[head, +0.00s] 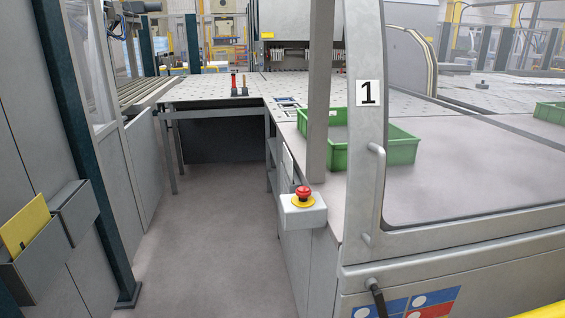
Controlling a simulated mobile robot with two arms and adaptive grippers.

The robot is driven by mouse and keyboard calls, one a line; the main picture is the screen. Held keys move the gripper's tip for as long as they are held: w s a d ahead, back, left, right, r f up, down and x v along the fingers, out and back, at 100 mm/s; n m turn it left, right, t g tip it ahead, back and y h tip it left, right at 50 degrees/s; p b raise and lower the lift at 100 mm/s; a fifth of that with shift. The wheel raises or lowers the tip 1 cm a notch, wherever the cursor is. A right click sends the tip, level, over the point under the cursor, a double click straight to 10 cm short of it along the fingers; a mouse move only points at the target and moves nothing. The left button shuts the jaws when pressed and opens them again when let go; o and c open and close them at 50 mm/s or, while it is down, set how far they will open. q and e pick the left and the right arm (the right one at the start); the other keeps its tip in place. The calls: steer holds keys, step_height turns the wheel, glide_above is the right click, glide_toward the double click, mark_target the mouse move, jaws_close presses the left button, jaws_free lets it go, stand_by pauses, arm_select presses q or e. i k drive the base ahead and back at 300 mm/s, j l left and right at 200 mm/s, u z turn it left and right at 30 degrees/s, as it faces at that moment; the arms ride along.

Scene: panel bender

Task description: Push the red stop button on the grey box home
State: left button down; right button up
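The red stop button (303,191) is a mushroom-shaped knob on a yellow disc. It sits on top of the small grey box (302,214), which is fixed to the near end of the machine's grey cabinet, beside an upright post. The button stands clear with nothing touching it. How far it is pressed in cannot be told. Neither of my grippers shows in the head view.
A glazed door frame (366,150) marked 1, with a handle (375,190), stands just right of the box. A green crate (400,150) lies behind it. Open floor (205,240) lies left of the box. A dark blue post (85,150) and grey bins stand at left.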

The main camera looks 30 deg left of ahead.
mark_target(303, 189)
steer(key=i+j, duration=0.15)
steer(key=j, duration=0.25)
steer(key=i+j, duration=0.15)
steer(key=j, duration=0.2)
steer(key=i+j, duration=0.15)
steer(key=j, duration=0.25)
steer(key=i+j, duration=0.1)
steer(key=j, duration=0.25)
